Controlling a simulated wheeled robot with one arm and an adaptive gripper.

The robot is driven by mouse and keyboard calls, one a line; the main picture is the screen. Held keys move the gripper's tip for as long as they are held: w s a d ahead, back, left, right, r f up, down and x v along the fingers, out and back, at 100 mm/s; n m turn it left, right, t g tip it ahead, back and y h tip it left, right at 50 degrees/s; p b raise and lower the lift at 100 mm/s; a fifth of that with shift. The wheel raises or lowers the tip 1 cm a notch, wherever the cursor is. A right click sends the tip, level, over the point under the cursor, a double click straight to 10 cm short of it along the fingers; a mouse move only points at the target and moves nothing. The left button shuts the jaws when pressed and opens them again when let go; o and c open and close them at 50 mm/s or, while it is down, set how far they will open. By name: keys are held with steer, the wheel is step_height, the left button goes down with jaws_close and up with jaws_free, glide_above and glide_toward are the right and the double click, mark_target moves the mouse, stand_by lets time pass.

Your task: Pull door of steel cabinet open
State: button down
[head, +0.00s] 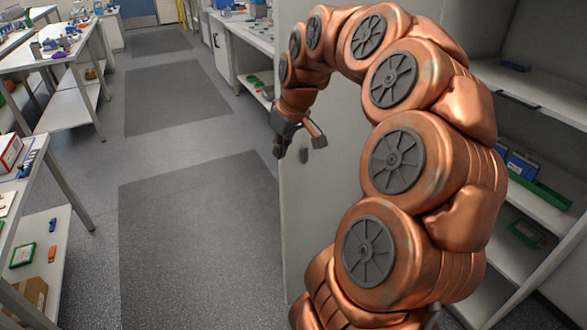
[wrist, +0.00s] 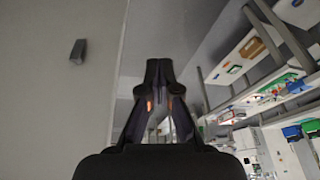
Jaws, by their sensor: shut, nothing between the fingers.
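The steel cabinet's grey door (head: 335,185) stands open in the head view, swung away from the cabinet's shelves. My arm hides part of it. A small dark handle (head: 304,155) sits on the door near its free edge. My gripper (head: 278,152) is beside that edge, left of the handle and apart from it. In the wrist view the grey door (wrist: 50,110) fills the left side, with the dark handle (wrist: 77,51) at upper left. My gripper's fingertips (wrist: 159,68) meet there, with nothing between them.
Cabinet shelves (head: 548,105) at right hold blue and green items (head: 538,182). Workbenches (head: 62,62) with tools line the left. A white bench (head: 245,35) stands beyond the door. The floor with dark mats (head: 195,230) is clear between.

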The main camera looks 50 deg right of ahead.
steer(key=s+d+f+m+b, duration=0.1)
steer(key=d+f, duration=0.1)
steer(key=d, duration=0.8)
steer(key=p, duration=0.4)
glide_toward(291, 165)
step_height(291, 165, down, 5)
steer(key=s+a, duration=0.1)
steer(key=s, duration=0.1)
steer(key=shift+w+d+f+t+h+p, duration=0.1)
steer(key=shift+w+t+h+p, duration=0.15)
steer(key=shift+w, duration=0.6)
steer(key=shift+w+d+f+t+h+p, duration=0.15)
steer(key=shift+w+p, duration=0.15)
steer(key=shift+w, duration=0.6)
